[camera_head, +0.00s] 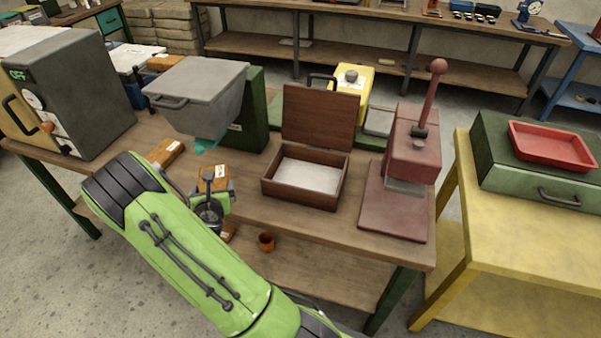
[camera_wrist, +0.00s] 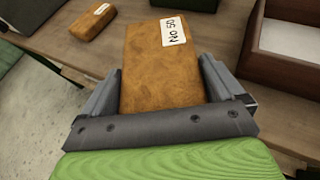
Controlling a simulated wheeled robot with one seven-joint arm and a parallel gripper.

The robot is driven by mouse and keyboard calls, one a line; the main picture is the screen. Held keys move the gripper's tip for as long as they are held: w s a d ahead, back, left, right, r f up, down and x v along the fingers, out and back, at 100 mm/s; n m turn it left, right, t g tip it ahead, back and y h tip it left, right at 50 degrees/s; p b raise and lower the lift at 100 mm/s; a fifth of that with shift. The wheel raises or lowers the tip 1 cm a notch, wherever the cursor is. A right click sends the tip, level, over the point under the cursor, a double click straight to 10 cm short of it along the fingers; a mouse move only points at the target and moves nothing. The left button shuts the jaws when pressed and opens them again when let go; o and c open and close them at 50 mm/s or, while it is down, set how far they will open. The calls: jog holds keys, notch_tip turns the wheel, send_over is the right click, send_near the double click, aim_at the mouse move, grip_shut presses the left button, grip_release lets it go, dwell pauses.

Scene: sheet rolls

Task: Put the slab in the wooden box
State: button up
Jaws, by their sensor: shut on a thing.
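The slab (camera_wrist: 157,72) is an orange-brown block with a white label reading "No 50". My gripper (camera_wrist: 160,88) is shut on it, with one finger on each side, in the wrist view. In the head view my gripper (camera_head: 211,192) is over the front part of the workbench, left of the box, and the held slab (camera_head: 213,171) is partly hidden by it. The wooden box (camera_head: 308,190) is dark brown with a pale inside, and its lid (camera_head: 318,118) stands open at the back. The box's edge also shows at the right of the wrist view (camera_wrist: 252,40).
Another brown labelled slab (camera_head: 166,153) lies on the bench to the left. A grey hopper machine (camera_head: 198,92) stands behind my gripper. A red lever press (camera_head: 412,150) stands right of the box. A small orange cup (camera_head: 266,242) is below the bench top.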

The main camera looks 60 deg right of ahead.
jog(key=s+d+r+m+g+h+p, duration=0.2)
jog(key=s+d+r+m+g+p, duration=0.15)
jog(key=s+d, duration=0.6)
jog(key=s+d+r+m+g+h+p, duration=0.1)
jog(key=s+d+r+m+g+p, duration=0.15)
jog(key=s+d+r, duration=0.5)
jog(key=d+f+b, duration=0.1)
jog(key=f, duration=0.3)
jog(key=d+f+b, duration=0.1)
jog(key=f, duration=0.3)
jog(key=d+f+b, duration=0.1)
jog(key=f, duration=0.3)
jog(key=shift+s+d, duration=0.2)
jog(key=shift+s, duration=0.05)
jog(key=shift+f, duration=0.1)
jog(key=shift+f+b, duration=0.55)
jog(key=shift+f, duration=0.05)
jog(key=o, duration=1)
